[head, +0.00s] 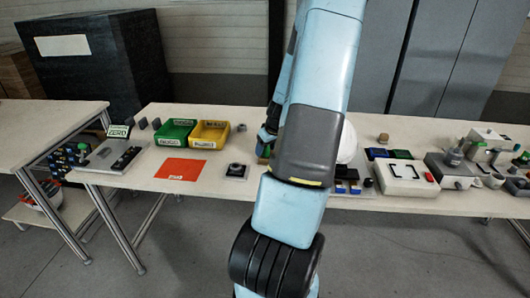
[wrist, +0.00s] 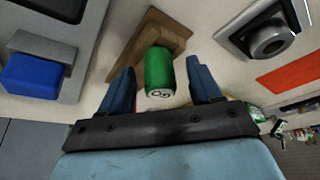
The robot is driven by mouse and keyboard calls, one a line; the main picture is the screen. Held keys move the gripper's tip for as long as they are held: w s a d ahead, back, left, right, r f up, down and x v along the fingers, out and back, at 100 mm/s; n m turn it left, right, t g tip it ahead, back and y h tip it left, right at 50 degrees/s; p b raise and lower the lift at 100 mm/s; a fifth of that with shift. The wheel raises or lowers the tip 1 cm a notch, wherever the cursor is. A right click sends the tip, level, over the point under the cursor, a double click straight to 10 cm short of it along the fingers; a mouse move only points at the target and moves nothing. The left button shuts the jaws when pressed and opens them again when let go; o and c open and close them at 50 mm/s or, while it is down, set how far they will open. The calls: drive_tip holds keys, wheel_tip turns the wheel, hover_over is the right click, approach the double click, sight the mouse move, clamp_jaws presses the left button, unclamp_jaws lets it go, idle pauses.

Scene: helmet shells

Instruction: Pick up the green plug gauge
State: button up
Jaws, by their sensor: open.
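The green plug gauge (wrist: 159,70) is a green cylinder with a marked light end face, in the wrist view. It stands at a brown wooden block or stand (wrist: 152,28); I cannot tell whether it sits in it. My gripper (wrist: 160,82) is open, with one blue finger on each side of the gauge and a gap showing on both sides. In the head view my arm hides most of the gripper (head: 267,138) and the gauge.
A grey fixture with a round ring (wrist: 268,38) and an orange sheet (head: 180,168) lie to one side. A blue block (wrist: 32,75) in a grey holder is on the other. Green (head: 175,122) and yellow bins (head: 229,128) stand behind. A white helmet shell (head: 347,143) is beside my arm.

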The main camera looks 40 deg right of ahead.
drive_tip(key=shift+w+f, duration=0.15)
drive_tip(key=shift+f, duration=0.3)
drive_tip(key=shift+c, duration=0.2)
drive_tip(key=c, duration=0.9)
